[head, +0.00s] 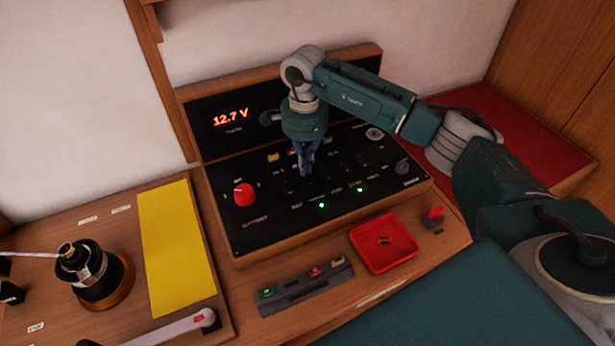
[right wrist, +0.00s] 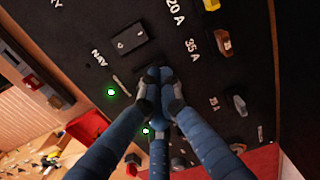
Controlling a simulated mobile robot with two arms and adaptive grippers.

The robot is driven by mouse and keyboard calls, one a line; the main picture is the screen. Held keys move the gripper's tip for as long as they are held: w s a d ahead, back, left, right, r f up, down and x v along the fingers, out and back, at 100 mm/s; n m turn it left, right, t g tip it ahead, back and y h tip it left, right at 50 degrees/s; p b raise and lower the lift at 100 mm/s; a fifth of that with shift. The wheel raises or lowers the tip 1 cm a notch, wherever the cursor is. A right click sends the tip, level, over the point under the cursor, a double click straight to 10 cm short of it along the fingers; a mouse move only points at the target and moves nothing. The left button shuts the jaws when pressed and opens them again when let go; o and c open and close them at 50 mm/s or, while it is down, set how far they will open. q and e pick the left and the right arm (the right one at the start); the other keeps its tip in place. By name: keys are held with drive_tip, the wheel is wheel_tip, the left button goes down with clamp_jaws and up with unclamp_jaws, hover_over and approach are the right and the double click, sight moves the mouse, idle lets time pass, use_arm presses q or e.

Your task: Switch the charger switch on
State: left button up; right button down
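The black switch panel (head: 275,215) is set in a wooden frame in the head view. Its small labels are too blurred there to tell which switch is the charger switch. My right gripper (head: 305,174) points down at the middle of the panel, its fingers close together. In the right wrist view its fingertips (right wrist: 160,88) meet at the panel face and hide what lies under them. A black rocker switch (right wrist: 130,39) sits beside them, near a NAV label. Two green lights show; one (head: 322,205) is below the gripper in the head view. My left gripper is not in view.
A red knob (head: 244,195) and a 12.7 V display (head: 231,117) are left of the gripper. In front are a red tray (head: 378,259) with small pieces, a grey strip (head: 306,286) and a red-topped switch (head: 433,216). A winch (head: 82,265) and yellow sheet (head: 175,245) lie left.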

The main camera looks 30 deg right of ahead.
sight(305, 177)
drive_tip(key=shift+r+p, duration=1.2)
drive_tip(key=shift+r, duration=1.45)
drive_tip(key=shift+f, duration=0.1)
